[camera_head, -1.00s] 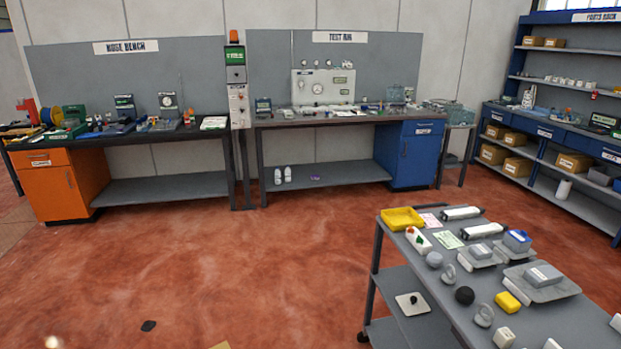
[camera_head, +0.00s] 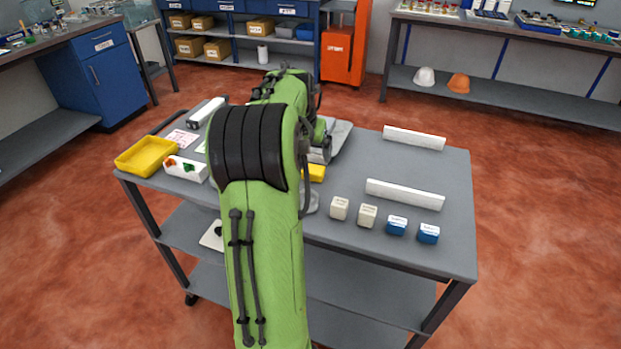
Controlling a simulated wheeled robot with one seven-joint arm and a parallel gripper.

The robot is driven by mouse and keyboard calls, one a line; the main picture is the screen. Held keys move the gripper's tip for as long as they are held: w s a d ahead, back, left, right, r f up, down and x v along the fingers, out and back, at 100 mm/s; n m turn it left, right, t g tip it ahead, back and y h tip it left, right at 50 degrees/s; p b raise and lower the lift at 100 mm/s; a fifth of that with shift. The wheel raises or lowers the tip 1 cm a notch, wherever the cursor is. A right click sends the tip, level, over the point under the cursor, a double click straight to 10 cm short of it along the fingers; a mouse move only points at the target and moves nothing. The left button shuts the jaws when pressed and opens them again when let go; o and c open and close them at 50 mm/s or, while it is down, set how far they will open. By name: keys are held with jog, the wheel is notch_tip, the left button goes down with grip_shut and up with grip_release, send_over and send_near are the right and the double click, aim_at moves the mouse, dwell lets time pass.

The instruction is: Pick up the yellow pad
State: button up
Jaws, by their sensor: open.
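The yellow pad (camera_head: 316,173) is a small yellow block on the grey cart top (camera_head: 340,222). Its left part is hidden behind my green arm, and only its right end shows. My arm rises from the bottom of the view, bends at a black-banded joint and reaches forward over the cart. My gripper's fingers are hidden behind the arm, so I cannot see how they stand to the pad. Grey metal shows just behind the pad, but I cannot tell whether it is part of my gripper or a part on the tray.
A yellow tray (camera_head: 147,156) and a white box (camera_head: 186,168) are at the left. The cart's front right corner is bare.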

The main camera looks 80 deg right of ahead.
aim_at(313, 169)
jog(key=x, duration=0.2)
jog(key=b+x, duration=0.1)
jog(key=x, duration=0.1)
jog(key=shift+s+f, duration=0.1)
jog(key=shift+s, duration=0.15)
jog(key=b+x, duration=0.2)
jog(key=x, duration=0.3)
jog(key=shift+w+d, duration=0.1)
jog(key=shift+w, duration=0.05)
jog(key=shift+c, duration=0.9)
jog(key=c, duration=0.9)
